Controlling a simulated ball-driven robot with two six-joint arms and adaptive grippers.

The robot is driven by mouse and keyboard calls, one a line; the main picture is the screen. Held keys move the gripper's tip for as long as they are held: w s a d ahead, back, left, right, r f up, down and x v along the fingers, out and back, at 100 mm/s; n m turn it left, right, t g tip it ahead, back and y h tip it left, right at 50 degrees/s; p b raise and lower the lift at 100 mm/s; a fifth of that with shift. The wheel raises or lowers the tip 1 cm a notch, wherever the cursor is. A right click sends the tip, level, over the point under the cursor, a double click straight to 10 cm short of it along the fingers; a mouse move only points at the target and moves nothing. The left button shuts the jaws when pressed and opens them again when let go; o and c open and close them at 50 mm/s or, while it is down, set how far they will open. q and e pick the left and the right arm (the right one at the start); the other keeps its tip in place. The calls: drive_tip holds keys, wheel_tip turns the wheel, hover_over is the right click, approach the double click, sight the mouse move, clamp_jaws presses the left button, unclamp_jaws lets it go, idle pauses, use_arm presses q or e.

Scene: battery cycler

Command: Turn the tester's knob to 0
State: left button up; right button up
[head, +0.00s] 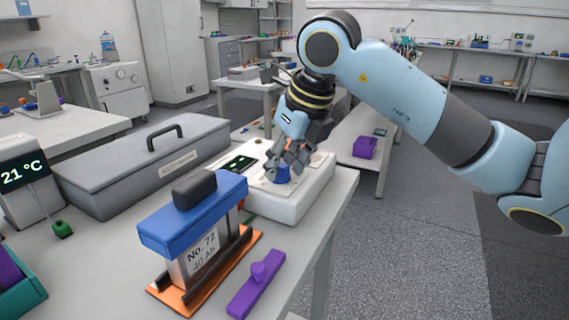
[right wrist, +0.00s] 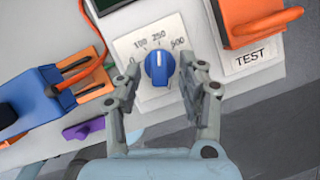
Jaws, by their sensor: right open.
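The tester (head: 310,198) is a white box with a dark screen near the bench's right edge. Its blue knob (right wrist: 159,69) sits on a pale dial plate marked 0, 100, 250 and 500. The knob's white mark points up toward 250 in the right wrist view. In the head view the knob (head: 283,175) is partly covered by the fingers. My right gripper (right wrist: 163,80) is open, with one finger on each side of the knob; I see gaps between fingers and knob. It also shows above the tester in the head view (head: 287,160). My left gripper is not in view.
A blue-topped block labelled No. 72, 40 Ah (head: 191,228) stands on an orange base in front of the tester. A purple bar (head: 256,287) lies beside it. A grey lidded case (head: 140,165) is left. An orange part (right wrist: 258,20) sits by the TEST label.

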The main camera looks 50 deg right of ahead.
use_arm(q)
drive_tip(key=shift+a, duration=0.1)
use_arm(e)
clamp_jaws()
idle(0.3)
drive_tip(key=shift+d+f+n+y+b, duration=0.2)
drive_tip(key=shift+n+y+b, duration=0.2)
drive_tip(key=shift+n+b, duration=0.6)
drive_tip(key=n+y+b, duration=0.1)
drive_tip(key=n+b, duration=0.2)
drive_tip(key=n+g+y+b, duration=0.1)
drive_tip(key=n+b, duration=0.2)
drive_tip(key=n+g+y+b, duration=0.1)
drive_tip(key=n+b, duration=0.2)
drive_tip(key=b, duration=0.1)
drive_tip(key=shift+w+d+n, duration=0.3)
drive_tip(key=shift+n, duration=0.1)
drive_tip(key=n+b, duration=0.1)
drive_tip(key=n+g, duration=0.1)
drive_tip(key=shift+w+d+r+n+y+b, duration=0.1)
drive_tip(key=shift+r+n+y+b, duration=0.05)
drive_tip(key=shift+n+y+b, duration=0.25)
drive_tip(key=shift+n, duration=0.5)
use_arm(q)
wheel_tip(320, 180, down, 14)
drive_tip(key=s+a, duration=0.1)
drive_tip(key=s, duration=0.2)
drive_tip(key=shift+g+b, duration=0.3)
use_arm(e)
drive_tip(key=shift+n+g, duration=0.3)
